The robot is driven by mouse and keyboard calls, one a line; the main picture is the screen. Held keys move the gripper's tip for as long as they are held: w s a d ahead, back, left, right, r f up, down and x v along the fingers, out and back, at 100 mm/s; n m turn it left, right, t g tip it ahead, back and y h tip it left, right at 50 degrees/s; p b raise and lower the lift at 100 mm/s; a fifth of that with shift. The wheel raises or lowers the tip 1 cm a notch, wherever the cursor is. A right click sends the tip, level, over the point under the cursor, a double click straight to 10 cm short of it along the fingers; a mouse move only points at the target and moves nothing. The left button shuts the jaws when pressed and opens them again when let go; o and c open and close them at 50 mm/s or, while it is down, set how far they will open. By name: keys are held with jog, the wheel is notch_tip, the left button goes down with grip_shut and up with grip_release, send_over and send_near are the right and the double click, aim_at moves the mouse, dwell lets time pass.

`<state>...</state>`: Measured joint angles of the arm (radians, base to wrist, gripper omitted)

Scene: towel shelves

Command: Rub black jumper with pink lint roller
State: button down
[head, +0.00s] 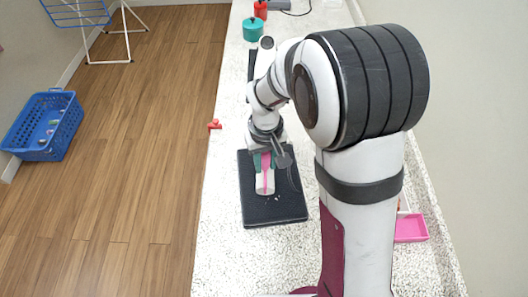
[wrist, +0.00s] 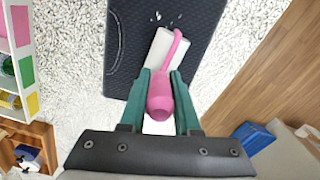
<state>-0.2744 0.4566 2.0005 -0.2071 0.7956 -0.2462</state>
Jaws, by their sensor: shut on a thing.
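The black jumper (head: 255,215) lies folded flat on the speckled counter, and it fills the top middle of the wrist view (wrist: 200,40). A few white lint specks (wrist: 156,17) show on it, close to the roller. The pink lint roller has a white roll (head: 265,185) and a pink handle (wrist: 160,97). My gripper (head: 265,158) is shut on the handle, with its green fingers (wrist: 162,80) on both sides. The white roll is over the middle of the jumper; I cannot tell whether it touches.
A small red object (head: 214,125) lies at the counter's left edge. A teal pot (head: 254,29) and a red container (head: 261,11) stand at the far end. A pink tray (head: 411,228) is at the right. A blue basket (head: 42,128) stands on the floor.

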jog(key=shift+s+d, duration=0.25)
jog(key=shift+s, duration=1.5)
jog(key=shift+s+d, duration=0.2)
jog(key=shift+s, duration=1.5)
notch_tip(320, 180, up, 8)
jog(key=shift+w+r, duration=0.1)
jog(key=shift+d, duration=0.1)
